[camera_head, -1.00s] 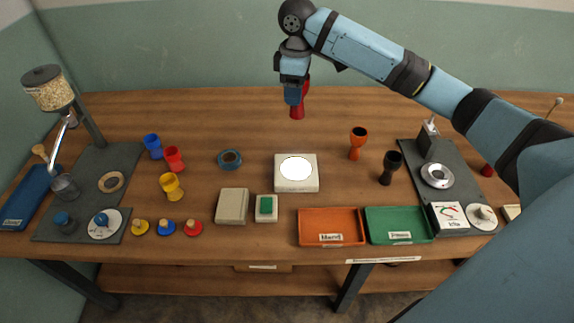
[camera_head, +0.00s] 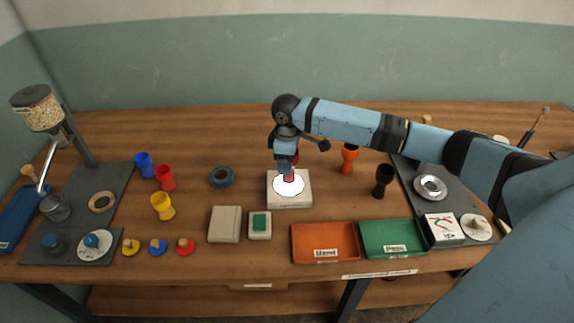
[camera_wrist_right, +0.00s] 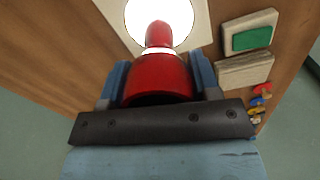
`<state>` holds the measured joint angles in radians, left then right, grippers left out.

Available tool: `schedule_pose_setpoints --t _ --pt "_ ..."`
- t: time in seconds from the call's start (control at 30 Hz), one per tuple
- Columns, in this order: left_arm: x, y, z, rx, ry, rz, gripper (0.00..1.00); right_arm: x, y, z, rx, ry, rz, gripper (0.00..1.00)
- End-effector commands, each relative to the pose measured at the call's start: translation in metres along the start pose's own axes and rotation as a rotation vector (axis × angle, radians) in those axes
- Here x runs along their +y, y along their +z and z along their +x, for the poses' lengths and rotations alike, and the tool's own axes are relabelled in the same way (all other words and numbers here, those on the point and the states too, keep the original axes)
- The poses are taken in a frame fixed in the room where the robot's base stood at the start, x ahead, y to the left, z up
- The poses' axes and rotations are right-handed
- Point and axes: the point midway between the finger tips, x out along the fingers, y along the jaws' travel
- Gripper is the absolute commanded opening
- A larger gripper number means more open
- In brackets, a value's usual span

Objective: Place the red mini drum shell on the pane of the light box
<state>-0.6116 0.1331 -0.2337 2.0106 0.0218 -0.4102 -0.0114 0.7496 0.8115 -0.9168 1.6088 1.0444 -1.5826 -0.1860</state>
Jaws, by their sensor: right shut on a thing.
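The red mini drum shell (camera_wrist_right: 158,75) is between the fingers of my right gripper (camera_wrist_right: 160,88) in the right wrist view, with its narrow end toward the glowing pane. In the head view my right gripper (camera_head: 286,163) is over the light box (camera_head: 290,202), and only a little red of the shell shows by the fingers. The round white pane (camera_head: 289,187) is lit. Whether the shell touches the pane I cannot tell. My left gripper is not in view.
An orange goblet shell (camera_head: 349,158) and a black one (camera_head: 384,180) stand right of the light box. An orange tray (camera_head: 325,242) and a green tray (camera_head: 393,238) lie in front. A green-topped block (camera_head: 260,225) and a grey-beige block (camera_head: 225,224) stand front left. A blue ring (camera_head: 222,177) lies left.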

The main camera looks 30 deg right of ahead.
Motion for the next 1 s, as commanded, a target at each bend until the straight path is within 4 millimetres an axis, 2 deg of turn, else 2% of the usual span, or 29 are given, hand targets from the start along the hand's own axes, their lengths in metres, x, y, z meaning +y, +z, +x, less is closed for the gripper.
schedule_pose_setpoints --t 0.03,0.13,0.5,0.53,0.6,0.63,0.9,1.0 --pt "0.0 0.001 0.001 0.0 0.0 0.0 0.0 -0.001 0.0 0.01 -0.003 -0.002 0.0 0.33" --pt "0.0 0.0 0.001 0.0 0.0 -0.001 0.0 -0.001 0.0 0.019 -0.001 -0.001 -0.001 0.33" --pt "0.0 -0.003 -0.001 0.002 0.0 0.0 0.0 0.0 0.0 0.022 -0.001 -0.001 0.0 0.33" --pt "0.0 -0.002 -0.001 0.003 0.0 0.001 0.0 0.0 0.0 0.022 -0.001 -0.001 -0.001 0.63" --pt "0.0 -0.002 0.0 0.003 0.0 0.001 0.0 0.0 0.0 0.022 -0.001 0.0 -0.001 0.8" --pt "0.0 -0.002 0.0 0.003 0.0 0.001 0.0 0.0 0.0 0.022 -0.001 0.0 -0.001 0.82" --pt "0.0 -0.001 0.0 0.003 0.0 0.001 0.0 0.0 0.0 0.022 -0.001 0.0 -0.001 0.82" --pt "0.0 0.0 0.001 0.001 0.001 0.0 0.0 0.0 0.0 0.014 0.001 0.001 -0.001 0.82"
